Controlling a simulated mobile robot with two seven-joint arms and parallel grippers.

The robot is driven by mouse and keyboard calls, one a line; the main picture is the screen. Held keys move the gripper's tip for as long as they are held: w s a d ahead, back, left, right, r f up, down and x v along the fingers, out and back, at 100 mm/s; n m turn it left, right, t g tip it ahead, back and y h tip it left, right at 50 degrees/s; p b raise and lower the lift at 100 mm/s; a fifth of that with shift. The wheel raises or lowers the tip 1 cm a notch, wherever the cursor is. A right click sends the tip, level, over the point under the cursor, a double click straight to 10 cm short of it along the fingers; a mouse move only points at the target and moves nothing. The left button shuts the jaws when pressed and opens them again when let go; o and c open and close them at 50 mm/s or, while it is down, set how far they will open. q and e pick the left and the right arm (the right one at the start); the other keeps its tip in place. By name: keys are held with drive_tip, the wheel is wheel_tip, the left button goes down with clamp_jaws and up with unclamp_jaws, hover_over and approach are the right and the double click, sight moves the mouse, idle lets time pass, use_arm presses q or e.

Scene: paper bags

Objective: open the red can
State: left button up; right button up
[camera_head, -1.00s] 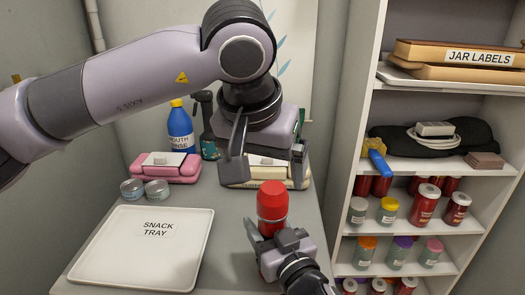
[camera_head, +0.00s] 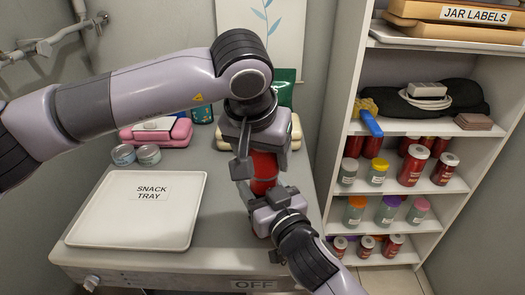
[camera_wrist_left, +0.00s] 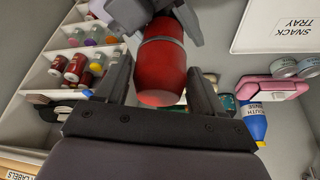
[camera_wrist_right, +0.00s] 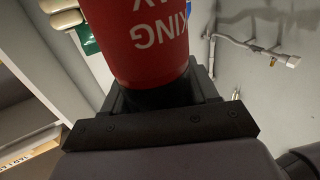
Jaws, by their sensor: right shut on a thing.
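The red can (camera_head: 263,172) stands upright at the right side of the table, partly hidden by both grippers. My right gripper (camera_head: 275,205) is shut on its lower body. The right wrist view shows the can's red side (camera_wrist_right: 150,40) with white lettering, upside down, between the fingers. My left gripper (camera_head: 258,165) is above, with its fingers on either side of the can's upper part. In the left wrist view the rounded red top (camera_wrist_left: 162,75) lies between the open fingers, with gaps beside it. Whether a finger touches it I cannot tell.
A white snack tray (camera_head: 100,237) lies on the table at left. Two small tins (camera_head: 148,154) and a pink case (camera_head: 175,137) are behind it. A shelf unit (camera_head: 335,150) with several jars stands close at right.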

use_arm(q)
drive_tip(key=c, duration=0.5)
drive_tip(key=shift+r, duration=0.25)
idle(0.3)
drive_tip(key=shift+r, duration=0.9)
drive_tip(key=shift+r, duration=0.1)
drive_tip(key=shift+r, duration=1.9)
use_arm(e)
drive_tip(key=o, duration=1.6)
drive_tip(key=shift+s, duration=0.1)
